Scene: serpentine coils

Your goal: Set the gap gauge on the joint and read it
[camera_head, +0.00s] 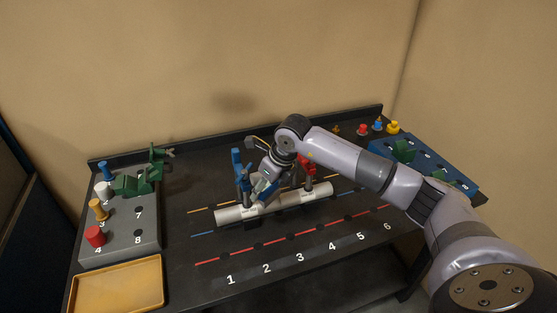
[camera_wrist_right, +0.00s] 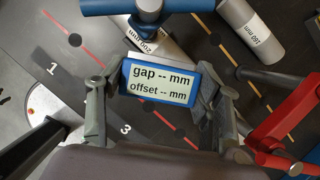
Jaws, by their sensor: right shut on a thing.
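The gap gauge (camera_wrist_right: 160,84) is a blue box with a pale screen reading "gap -- mm" and "offset -- mm". My right gripper (camera_head: 264,191) is shut on it, with one finger at each side in the right wrist view. White pipe pieces lie in line on the table, a left one (camera_head: 234,215) and a right one (camera_head: 312,194). In the right wrist view one label (camera_wrist_right: 148,44) reads 200 mm and another pipe (camera_wrist_right: 250,32) reads 160 mm. The arm hides the joint in the head view. I cannot tell whether the gauge touches the pipes. My left gripper is out of view.
A blue clamp (camera_head: 239,169) and a red clamp (camera_head: 308,166) stand at the pipes, close to my gripper. A grey rack (camera_head: 148,240) with coloured pegs and a yellow tray (camera_head: 118,284) are at left. A blue rack (camera_head: 425,153) is at right. The numbered front strip is clear.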

